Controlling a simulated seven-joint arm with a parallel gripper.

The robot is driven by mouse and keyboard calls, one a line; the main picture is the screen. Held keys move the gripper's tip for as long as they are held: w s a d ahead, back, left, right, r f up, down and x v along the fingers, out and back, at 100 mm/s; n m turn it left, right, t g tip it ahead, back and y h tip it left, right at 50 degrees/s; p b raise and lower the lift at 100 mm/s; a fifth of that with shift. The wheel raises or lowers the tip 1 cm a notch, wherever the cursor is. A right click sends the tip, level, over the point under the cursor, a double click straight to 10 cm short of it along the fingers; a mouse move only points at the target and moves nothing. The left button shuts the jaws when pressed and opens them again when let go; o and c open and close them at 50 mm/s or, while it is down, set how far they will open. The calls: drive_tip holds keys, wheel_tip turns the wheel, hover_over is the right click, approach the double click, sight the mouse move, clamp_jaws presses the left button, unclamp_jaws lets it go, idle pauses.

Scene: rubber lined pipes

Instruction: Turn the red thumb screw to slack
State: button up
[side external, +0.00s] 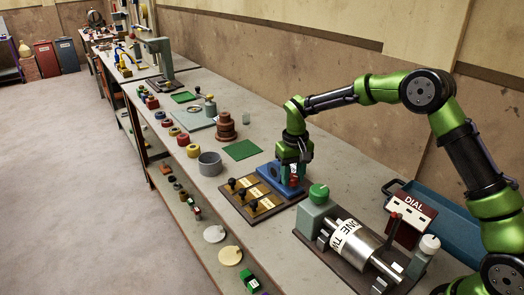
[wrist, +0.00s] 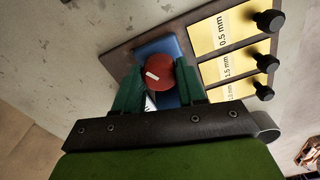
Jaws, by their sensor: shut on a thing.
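The red thumb screw (wrist: 159,74) shows in the wrist view as a round red head with a white mark on its top. It stands over a blue block, and the blue base (side external: 268,177) also shows in the side view. My gripper (wrist: 160,88) is over the blue fixture, with its green fingers on either side of the red screw, shut on it. In the side view my gripper (side external: 294,172) points down, and a bit of red shows between the fingers. The lower part of the screw is hidden.
A board with yellow labels and several black knobs (side external: 249,197) lies beside the blue fixture. A metal roller machine (side external: 352,243) with a green knob stands nearer the camera. A grey cup (side external: 209,164) and a green mat (side external: 241,150) lie farther along the bench.

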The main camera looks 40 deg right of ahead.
sight(293, 176)
drive_tip(key=n, duration=0.4)
drive_tip(key=shift+n, duration=2.2)
drive_tip(key=shift+r, duration=0.1)
drive_tip(key=o, duration=1.1)
wheel_tip(293, 176, up, 17)
drive_tip(key=shift+f, duration=0.1)
